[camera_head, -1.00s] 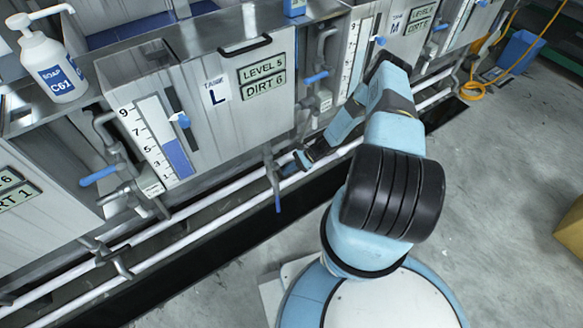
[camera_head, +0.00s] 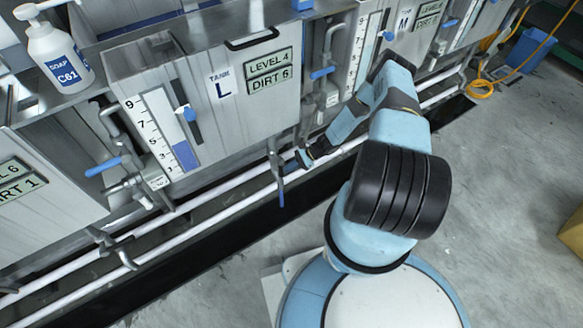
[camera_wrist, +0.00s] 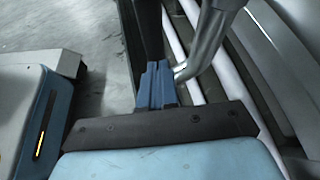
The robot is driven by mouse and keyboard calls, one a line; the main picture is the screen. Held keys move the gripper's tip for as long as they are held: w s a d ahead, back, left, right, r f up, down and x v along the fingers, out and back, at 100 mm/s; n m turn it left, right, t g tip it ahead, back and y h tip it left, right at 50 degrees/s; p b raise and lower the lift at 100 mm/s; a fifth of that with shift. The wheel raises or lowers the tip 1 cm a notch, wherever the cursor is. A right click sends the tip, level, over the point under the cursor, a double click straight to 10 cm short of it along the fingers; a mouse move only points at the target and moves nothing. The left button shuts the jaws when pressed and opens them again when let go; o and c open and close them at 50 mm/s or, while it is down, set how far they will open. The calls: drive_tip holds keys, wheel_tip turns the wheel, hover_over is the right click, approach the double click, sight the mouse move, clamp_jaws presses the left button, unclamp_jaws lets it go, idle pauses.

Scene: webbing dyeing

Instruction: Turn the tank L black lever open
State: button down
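Tank L (camera_head: 214,128) is a grey metal tank whose plate reads LEVEL 4, DIRT 6.
A black slot with a blue knob (camera_head: 188,113) is beside the level scale (camera_head: 155,132). Another blue handle (camera_head: 102,166) is at left. White pipes (camera_head: 215,190) run below the tanks, above a dark floor channel (camera_head: 225,245). A soap bottle (camera_head: 55,52) stands on the ledge.

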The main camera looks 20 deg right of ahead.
drive_tip(key=shift+s+a, duration=0.15)
drive_tip(key=shift+a, duration=0.2)
drive_tip(key=w+d, duration=0.1)
drive_tip(key=d, duration=1.3)
drive_tip(key=shift+w+d, duration=0.2)
drive_tip(key=shift+d, duration=0.15)
drive_tip(key=shift+f, duration=0.1)
